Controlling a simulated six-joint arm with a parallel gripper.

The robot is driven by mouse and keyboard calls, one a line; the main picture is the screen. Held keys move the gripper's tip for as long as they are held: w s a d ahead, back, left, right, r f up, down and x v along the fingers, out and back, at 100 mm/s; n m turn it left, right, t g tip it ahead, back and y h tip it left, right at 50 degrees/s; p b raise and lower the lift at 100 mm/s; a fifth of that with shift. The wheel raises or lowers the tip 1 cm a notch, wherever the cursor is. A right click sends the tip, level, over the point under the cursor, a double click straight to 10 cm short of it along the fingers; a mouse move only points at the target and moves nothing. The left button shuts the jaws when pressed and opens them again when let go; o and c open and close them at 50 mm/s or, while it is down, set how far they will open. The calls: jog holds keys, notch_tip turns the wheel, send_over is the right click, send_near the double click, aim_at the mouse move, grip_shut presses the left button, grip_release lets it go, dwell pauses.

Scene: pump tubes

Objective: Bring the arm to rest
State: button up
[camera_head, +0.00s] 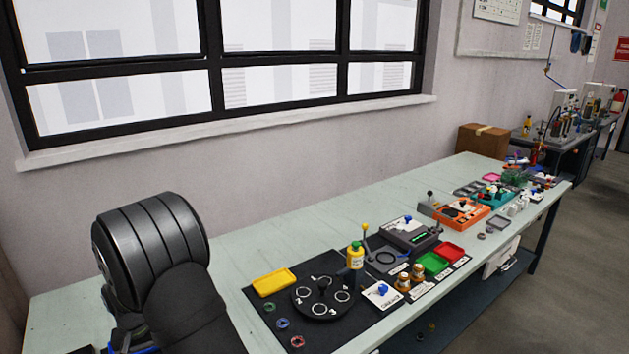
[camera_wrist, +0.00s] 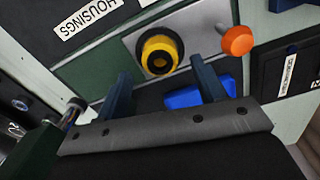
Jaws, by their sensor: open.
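My gripper (camera_wrist: 163,85) shows in the wrist view as two dark blue fingers, spread apart and open. Behind the fingers is a grey plate with a yellow and black round part (camera_wrist: 159,52). An orange knob (camera_wrist: 237,41) stands to the right of the right finger. A bright blue piece (camera_wrist: 186,97) shows between the fingers, near the right one; I cannot tell whether it touches. In the head view my dark arm rises at the lower left, over the near-left end of the bench, and the fingers are hidden there.
A pale green bench (camera_head: 240,246) runs along the wall below the window. On it are a yellow tray (camera_head: 274,282), a black numbered turntable (camera_head: 322,298), a yellow bottle (camera_head: 355,258), a green tray (camera_head: 432,263) and a red tray (camera_head: 449,251). The bench's back strip is clear.

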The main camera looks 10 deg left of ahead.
jog(key=shift+r, duration=0.4)
jog(key=shift+f, duration=0.1)
